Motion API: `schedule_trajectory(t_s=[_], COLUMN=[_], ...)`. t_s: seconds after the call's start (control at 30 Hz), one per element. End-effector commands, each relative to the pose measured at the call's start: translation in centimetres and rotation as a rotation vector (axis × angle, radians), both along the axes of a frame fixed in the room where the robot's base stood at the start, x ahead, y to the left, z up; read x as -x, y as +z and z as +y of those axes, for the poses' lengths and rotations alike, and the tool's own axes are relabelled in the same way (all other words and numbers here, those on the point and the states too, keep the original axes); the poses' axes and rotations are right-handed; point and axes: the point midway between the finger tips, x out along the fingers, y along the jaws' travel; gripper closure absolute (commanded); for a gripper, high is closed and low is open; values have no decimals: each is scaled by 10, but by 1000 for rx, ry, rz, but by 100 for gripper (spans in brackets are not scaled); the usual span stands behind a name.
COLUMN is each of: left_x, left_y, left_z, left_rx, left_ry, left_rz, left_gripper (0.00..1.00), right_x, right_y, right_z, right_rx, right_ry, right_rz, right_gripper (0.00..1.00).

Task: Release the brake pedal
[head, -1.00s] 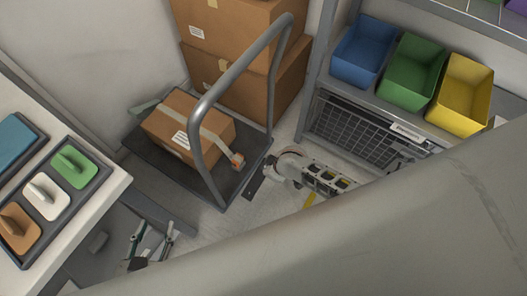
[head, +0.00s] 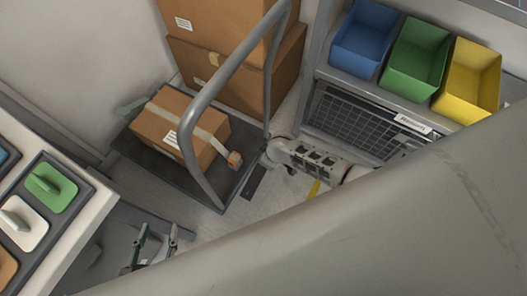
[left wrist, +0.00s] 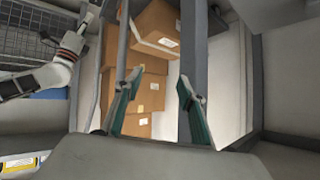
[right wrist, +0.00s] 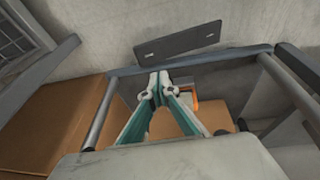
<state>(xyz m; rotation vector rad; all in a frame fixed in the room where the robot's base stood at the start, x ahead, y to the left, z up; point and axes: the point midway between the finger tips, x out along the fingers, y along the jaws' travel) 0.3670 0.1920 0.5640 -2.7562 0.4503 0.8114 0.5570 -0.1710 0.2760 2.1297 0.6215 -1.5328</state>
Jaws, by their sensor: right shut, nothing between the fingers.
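A grey platform trolley (head: 222,190) with a tall tubular handle (head: 186,128) stands on the floor. I cannot tell whether this plate is the brake pedal. My right gripper (right wrist: 158,77) is shut and empty, its tips by the trolley's end bar, apart from the plate; its fingers are hard to see in the head view. My left gripper (head: 158,231) is open and empty, low at the front left; its spread fingers show in the left wrist view (left wrist: 160,78).
A taped carton (head: 165,118) and an orange-and-grey item (head: 234,159) are on the trolley. Large cartons (head: 235,70) stand behind. A shelf with blue (head: 366,38), green (head: 414,58) and yellow (head: 468,82) bins is at right. A bench (head: 75,225) stands at left.

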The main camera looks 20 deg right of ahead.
Motion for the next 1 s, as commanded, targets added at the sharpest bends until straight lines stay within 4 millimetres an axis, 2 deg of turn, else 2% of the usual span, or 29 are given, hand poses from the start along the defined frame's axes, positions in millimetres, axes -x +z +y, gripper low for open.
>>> schedule_trajectory(t_s=[0.03, 0.33, 0.43, 0.67, 1.0], left_x=[3, -9, -14, -20, -23], left_y=[-8, 9, 15, 27, 33], left_z=[-6, -36, -43, -52, -53], left_rx=[18, 139, 174, 224, 234], left_ry=[-1, 12, 18, 26, 28], left_rz=[11, -32, -46, -69, -82], left_gripper=[60, 60, 60, 60, 60], right_x=[9, -5, -8, -18, -23], right_y=[-24, -74, -87, -99, -98], right_z=[2, 7, 3, 0, -1], right_rx=[0, 0, 0, -2, -1], right_ry=[0, 1, 1, 0, 0], right_rz=[20, 20, 19, 8, 1], right_gripper=[100, 100, 100, 100, 100])
